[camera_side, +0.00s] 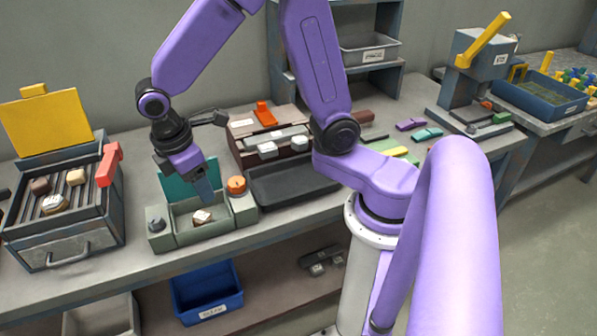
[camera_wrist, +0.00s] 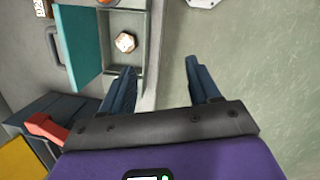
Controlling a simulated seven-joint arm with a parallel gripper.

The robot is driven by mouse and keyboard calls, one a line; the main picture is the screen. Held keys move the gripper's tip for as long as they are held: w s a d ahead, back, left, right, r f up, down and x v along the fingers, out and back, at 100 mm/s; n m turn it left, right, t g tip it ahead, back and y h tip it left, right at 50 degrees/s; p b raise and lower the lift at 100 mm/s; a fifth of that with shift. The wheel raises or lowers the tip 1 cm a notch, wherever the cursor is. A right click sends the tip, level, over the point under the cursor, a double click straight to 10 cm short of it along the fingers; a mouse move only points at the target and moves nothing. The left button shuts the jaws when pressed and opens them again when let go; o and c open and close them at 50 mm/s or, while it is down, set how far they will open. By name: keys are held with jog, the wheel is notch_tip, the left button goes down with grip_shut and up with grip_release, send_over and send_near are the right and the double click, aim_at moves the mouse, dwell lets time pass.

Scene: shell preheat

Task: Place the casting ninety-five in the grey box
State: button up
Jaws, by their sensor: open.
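A pale casting with brown patches (camera_side: 202,216) lies in the grey-green chamber with a raised teal lid (camera_side: 161,226); any number on it is too small to read. The wrist view shows this casting (camera_wrist: 126,42) and the teal lid (camera_wrist: 78,45). My gripper (camera_side: 205,192) is open and empty, above the chamber in the side view. In the wrist view my gripper's fingers (camera_wrist: 161,75) are apart, with the casting up and left of the gap. More castings (camera_side: 54,205) lie on the ribbed rack at left. A grey box (camera_side: 102,318) stands on the lower shelf, partly cut off.
The upright teal lid, an orange knob (camera_side: 236,185) and a red handle (camera_side: 109,164) stand near my gripper. A blue bin (camera_side: 207,291) is on the lower shelf. A dark tray (camera_side: 292,187) lies right of the chamber. Another grey bin (camera_side: 368,52) is on the back shelf.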

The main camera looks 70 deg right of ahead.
jog(key=s+d+r+y, duration=0.1)
jog(key=s+d, duration=0.1)
jog(key=s, duration=0.7)
jog(key=s+d+r+y, duration=0.1)
jog(key=s+d+r, duration=0.1)
jog(key=s, duration=0.8)
jog(key=shift+s+d+r+t+y, duration=0.15)
jog(key=shift+d+r+t+y, duration=0.2)
jog(key=shift+d, duration=0.25)
jog(key=shift+f, duration=0.1)
